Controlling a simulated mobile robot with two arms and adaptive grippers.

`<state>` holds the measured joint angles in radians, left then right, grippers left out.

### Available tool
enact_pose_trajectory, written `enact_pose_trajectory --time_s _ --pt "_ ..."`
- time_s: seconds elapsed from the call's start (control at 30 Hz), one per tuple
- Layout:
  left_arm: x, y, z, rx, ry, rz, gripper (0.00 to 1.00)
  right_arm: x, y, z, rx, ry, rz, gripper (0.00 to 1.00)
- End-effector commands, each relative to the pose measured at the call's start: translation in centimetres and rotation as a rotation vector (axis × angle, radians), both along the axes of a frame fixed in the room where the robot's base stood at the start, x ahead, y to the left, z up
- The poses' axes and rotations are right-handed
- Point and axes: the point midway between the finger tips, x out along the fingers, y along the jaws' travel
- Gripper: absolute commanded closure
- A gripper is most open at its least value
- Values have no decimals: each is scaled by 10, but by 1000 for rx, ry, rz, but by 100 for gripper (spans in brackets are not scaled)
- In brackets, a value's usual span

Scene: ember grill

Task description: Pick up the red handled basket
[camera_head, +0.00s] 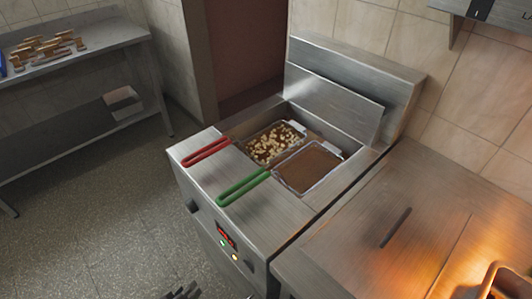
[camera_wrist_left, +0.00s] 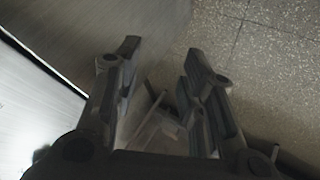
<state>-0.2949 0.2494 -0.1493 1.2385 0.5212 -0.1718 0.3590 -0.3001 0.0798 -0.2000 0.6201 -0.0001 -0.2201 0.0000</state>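The red handled basket (camera_head: 271,145) sits in the fryer well with pale, chunky food in it. Its red handle (camera_head: 206,152) sticks out over the fryer's front left top. A second basket (camera_head: 309,167) with a green handle (camera_head: 243,187) sits to its right, its inside plain brown. My left gripper (camera_head: 182,292) just enters at the bottom edge of the head view, low in front of the fryer and well away from the red handle. In the left wrist view its two fingers (camera_wrist_left: 160,60) stand apart with nothing between them. My right gripper is not in view.
The steel fryer (camera_head: 265,213) has a raised back panel and lit front controls. A steel counter (camera_head: 350,245) adjoins on the right, with a glowing area. A steel table (camera_head: 75,45) at the far left holds several brown pieces. Speckled floor (camera_head: 110,220) is free left of the fryer.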

Motion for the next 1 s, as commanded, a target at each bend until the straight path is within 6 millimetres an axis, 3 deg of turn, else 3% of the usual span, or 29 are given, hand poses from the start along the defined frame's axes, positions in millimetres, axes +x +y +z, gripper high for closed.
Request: enact_pose_trajectory --time_s 0.03,0.2,0.33,0.5,0.6,0.7,0.83,1.0 --pt "25 1 31 -61 -67 41 62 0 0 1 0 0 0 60" --pt "91 -4 140 -319 -267 158 62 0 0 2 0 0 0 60" --pt "123 -16 231 -541 -395 199 62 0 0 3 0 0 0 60" --pt "137 -34 333 -806 -496 201 62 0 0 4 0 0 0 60" --pt "137 -42 371 -909 -523 190 62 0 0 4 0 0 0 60" --pt "136 -48 392 -970 -534 182 62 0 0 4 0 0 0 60" --pt "143 -51 402 -994 -540 179 62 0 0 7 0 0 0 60" --pt "167 -60 403 -993 -539 180 62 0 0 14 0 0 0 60"
